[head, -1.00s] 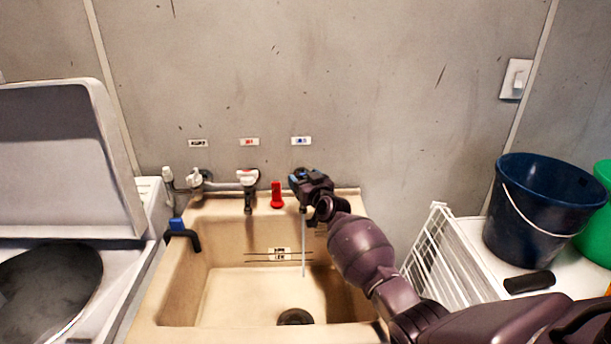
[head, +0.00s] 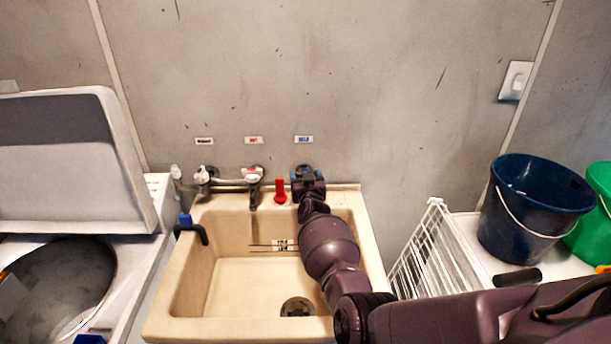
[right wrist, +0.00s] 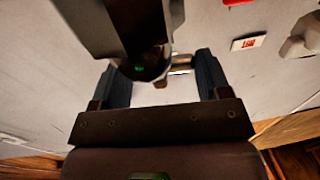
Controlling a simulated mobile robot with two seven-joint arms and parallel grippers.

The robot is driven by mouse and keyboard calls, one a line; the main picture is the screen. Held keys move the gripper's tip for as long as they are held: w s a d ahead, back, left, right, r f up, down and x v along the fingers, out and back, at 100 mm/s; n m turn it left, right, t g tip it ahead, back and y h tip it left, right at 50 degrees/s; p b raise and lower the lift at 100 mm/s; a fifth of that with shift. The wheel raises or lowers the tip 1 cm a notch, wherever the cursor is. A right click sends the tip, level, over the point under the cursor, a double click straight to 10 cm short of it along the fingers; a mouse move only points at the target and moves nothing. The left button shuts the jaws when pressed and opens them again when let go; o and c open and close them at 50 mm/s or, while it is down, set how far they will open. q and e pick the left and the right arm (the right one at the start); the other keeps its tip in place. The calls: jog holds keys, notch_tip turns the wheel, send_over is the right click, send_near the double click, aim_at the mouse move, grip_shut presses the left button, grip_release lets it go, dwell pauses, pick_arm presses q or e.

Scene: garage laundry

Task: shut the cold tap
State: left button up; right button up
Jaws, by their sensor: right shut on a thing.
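The cold tap sits on the wall below the blue-lettered label (head: 304,140), at the right end of the tap row. My right gripper (head: 306,184) is on it and covers most of it. In the right wrist view, the fingers (right wrist: 163,84) are on either side of a partly hidden pale metal piece (right wrist: 181,70), with a dark part in front. My arm blocks the area under this spout, so I cannot tell whether water runs. My left gripper is not in view.
Beside it are a red upright handle (head: 281,190), the hot tap (head: 252,175) and another white-handled tap (head: 205,176). The beige sink (head: 190,285) is below. An open washer (head: 135,265) is left; a white rack (head: 425,250) and blue bucket (head: 530,215) are right.

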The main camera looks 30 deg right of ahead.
jog(key=shift+d+r, duration=0.15)
jog(key=shift+r, duration=0.05)
jog(key=o, duration=0.9)
jog(key=shift+f, duration=0.1)
jog(key=shift+o, duration=0.2)
jog(key=shift+f, duration=0.1)
jog(key=shift+s+f, duration=0.1)
jog(key=shift+s, duration=0.05)
